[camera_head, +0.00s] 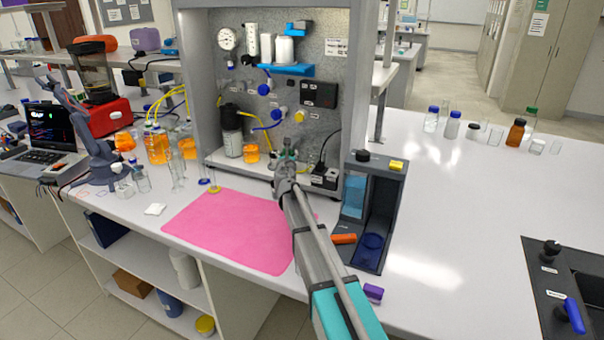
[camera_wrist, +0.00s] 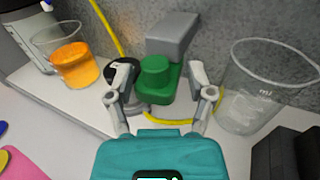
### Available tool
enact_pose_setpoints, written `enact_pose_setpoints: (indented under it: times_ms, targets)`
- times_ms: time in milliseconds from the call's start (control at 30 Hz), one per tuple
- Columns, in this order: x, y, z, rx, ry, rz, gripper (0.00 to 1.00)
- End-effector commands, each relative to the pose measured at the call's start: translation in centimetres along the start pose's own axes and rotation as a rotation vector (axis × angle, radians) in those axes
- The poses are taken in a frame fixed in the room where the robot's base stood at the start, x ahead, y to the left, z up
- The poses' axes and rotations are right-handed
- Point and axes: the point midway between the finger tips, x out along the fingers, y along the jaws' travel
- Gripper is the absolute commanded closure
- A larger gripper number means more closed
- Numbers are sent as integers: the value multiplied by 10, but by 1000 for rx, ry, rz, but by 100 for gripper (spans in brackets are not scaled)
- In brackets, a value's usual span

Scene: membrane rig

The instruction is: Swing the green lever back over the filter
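The green lever (camera_wrist: 156,80) shows in the wrist view as a green part with a round knob, in front of a grey block (camera_wrist: 172,35). My gripper (camera_wrist: 160,82) is open, with one finger on each side of the green part. Gaps show beside the green; I cannot tell whether either finger touches it. A dark round part (camera_wrist: 122,70), partly behind the left finger, sits left of the lever; I cannot tell whether it is the filter. In the head view my gripper (camera_head: 287,166) is at the base of the rig panel (camera_head: 325,60) and hides most of the lever.
A beaker of orange liquid (camera_wrist: 76,65) stands left of the gripper and an empty clear beaker (camera_wrist: 255,95) close on its right. A yellow tube (camera_wrist: 108,28) runs behind. A pink mat (camera_head: 235,228) and a dark open-fronted stand (camera_head: 377,210) flank my arm.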

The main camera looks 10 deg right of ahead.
Motion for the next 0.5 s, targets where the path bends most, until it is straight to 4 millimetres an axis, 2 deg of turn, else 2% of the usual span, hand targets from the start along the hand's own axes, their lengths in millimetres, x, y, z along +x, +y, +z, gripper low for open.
enact_pose_setpoints:
  times_ms: [500]
  targets:
    - [0, -13, 0, 0, 0, 230, 32]
